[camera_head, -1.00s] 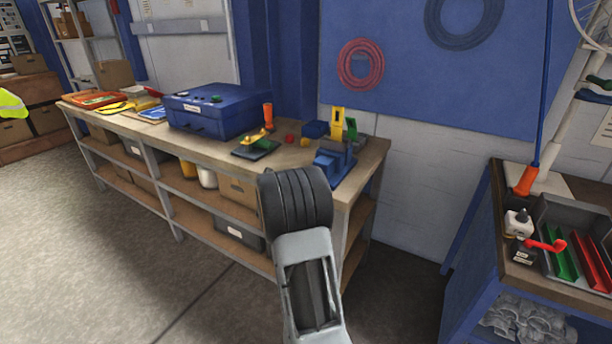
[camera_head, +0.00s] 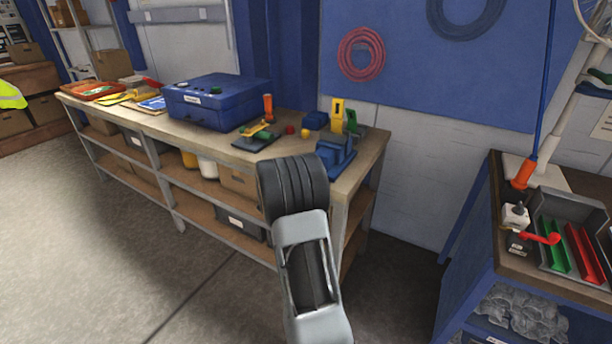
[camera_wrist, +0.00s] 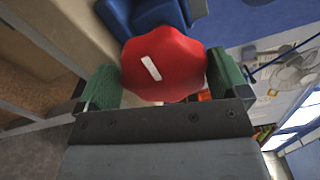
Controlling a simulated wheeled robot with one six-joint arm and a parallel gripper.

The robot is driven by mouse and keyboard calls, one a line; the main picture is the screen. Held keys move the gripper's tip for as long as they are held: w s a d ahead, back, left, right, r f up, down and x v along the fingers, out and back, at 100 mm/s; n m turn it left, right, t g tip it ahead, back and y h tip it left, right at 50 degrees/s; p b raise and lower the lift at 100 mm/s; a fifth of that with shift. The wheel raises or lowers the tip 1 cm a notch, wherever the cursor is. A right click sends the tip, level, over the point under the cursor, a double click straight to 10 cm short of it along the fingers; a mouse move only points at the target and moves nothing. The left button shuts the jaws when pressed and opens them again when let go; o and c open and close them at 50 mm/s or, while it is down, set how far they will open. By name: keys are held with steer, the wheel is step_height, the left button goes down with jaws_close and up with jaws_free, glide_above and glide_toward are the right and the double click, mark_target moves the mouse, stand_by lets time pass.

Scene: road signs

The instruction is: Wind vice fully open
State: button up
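The blue vice (camera_head: 336,157) stands at the near right end of the workbench in the head view. Part of its blue body (camera_wrist: 158,14) shows at the top of the wrist view. Its red lobed knob (camera_wrist: 175,55), with a white bar mark on its face, sits between the two green finger pads of my gripper (camera_wrist: 165,80). Both pads appear to touch the knob's sides, so my gripper looks shut on it. In the head view my own arm hides the knob and my fingers.
Small red and yellow balls lie between. A second bench with a parts tray (camera_head: 560,220) is at the right. The floor in front is clear.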

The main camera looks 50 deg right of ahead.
steer(key=shift+o, duration=0.5)
steer(key=shift+r, duration=0.1)
steer(key=shift+a, duration=0.1)
steer(key=v, duration=1.3)
steer(key=shift+a+b, duration=0.3)
steer(key=shift+b, duration=0.1)
